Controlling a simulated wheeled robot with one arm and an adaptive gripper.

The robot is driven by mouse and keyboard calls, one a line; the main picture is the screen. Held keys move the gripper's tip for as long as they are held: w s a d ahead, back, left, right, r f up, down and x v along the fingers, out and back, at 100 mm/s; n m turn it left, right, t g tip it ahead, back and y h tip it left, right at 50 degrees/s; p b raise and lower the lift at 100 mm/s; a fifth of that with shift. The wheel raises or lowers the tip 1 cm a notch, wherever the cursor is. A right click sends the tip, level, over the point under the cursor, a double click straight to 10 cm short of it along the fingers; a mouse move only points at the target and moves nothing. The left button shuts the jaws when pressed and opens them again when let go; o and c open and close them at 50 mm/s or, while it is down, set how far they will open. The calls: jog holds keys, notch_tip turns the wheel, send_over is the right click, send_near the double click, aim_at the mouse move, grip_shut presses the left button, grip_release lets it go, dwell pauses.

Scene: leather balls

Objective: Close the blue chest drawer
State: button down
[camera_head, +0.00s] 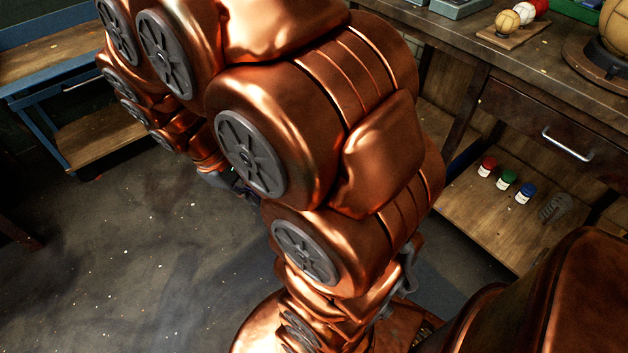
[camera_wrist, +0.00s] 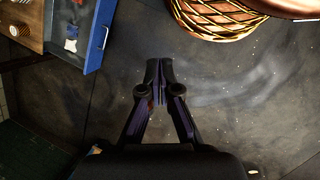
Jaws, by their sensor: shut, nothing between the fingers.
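The blue chest drawer (camera_wrist: 97,42) shows at the upper left of the wrist view. It stands open, with its blue front and handle toward the right. Small white, red and blue items lie inside it. My gripper (camera_wrist: 160,68) is shut and empty, to the right of and a little below the drawer front, apart from it, above the dark floor. In the head view my copper arm hides much of the middle, and I cannot make out the drawer there.
A blue-framed wooden bench (camera_head: 60,85) stands at the left. At the right a workbench has a closed brown drawer (camera_head: 540,120). Its lower shelf holds red (camera_head: 487,166), green (camera_head: 507,179) and blue (camera_head: 525,193) paint jars. The floor (camera_head: 110,270) at the left is clear.

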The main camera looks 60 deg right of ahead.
jog(key=w+d+f+n+h+b, duration=0.2)
jog(key=w+d+f+n+b, duration=0.1)
jog(key=w+d+f, duration=0.6)
jog(key=w+d+f+n+h+b, duration=0.2)
jog(key=w+d+f, duration=0.4)
jog(key=d+f, duration=0.45)
jog(key=w+d+f+n+h+b, duration=0.1)
jog(key=w+d+f+n+b, duration=0.15)
jog(key=d+f, duration=0.45)
jog(key=w+d+f+n+b, duration=0.1)
jog(key=d+f+n, duration=0.25)
jog(key=f, duration=0.75)
jog(key=w+d+f+n+h+b, duration=0.1)
jog(key=w+d+f+n+b, duration=0.1)
jog(key=d+f, duration=0.5)
jog(key=b+x, duration=0.4)
jog(key=x, duration=0.9)
jog(key=shift+d+t, duration=0.3)
jog(key=shift+t, duration=0.1)
jog(key=shift+s+r, duration=0.1)
jog(key=shift+r, duration=0.05)
